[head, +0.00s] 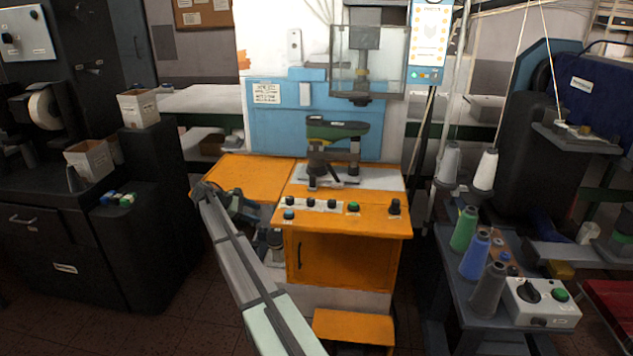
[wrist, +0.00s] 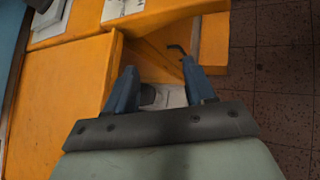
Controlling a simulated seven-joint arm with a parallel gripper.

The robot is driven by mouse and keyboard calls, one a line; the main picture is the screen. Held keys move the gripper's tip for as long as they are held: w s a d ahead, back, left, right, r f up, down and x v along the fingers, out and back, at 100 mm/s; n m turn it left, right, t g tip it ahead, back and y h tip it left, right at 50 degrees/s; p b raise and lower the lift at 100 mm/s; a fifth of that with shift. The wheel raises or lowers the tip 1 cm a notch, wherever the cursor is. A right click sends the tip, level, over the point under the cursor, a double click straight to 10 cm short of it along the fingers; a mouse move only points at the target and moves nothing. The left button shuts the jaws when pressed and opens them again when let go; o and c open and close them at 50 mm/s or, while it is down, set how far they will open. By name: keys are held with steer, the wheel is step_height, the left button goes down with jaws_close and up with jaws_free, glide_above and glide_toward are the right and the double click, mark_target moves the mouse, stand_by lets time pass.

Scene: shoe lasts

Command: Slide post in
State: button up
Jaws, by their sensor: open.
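A green-topped shoe last (head: 335,131) sits on a dark stand on the white plate of the orange machine. Which part is the post is unclear. A grey upright cylinder (head: 275,241) shows low beside the orange cabinet. My gripper (wrist: 158,68) is open in the wrist view, its two blue fingers apart over the orange machine.
The orange left tabletop (head: 255,176) is clear. Knobs and buttons (head: 330,204) line the front panel. A clear guard (head: 368,62) hangs above the last. A dark bent handle (wrist: 176,48) is near the right finger. Thread spools (head: 475,245) stand right.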

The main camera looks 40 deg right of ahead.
steer(key=w+d+r, duration=0.3)
steer(key=d+r, duration=0.1)
steer(key=r, duration=0.3)
steer(key=n+h, duration=0.3)
steer(key=n, duration=0.2)
glide_toward(317, 185)
steer(key=shift+g, duration=0.3)
steer(key=a+r, duration=0.2)
steer(key=w+a+r, duration=0.1)
steer(key=a+r, duration=0.1)
steer(key=shift+w, duration=0.2)
steer(key=shift+s+d, duration=0.2)
steer(key=shift+d, duration=0.4)
steer(key=x, duration=1.3)
steer(key=shift+a+f, duration=0.1)
steer(key=shift+f, duration=0.05)
steer(key=shift+c, duration=0.3)
jaws_close()
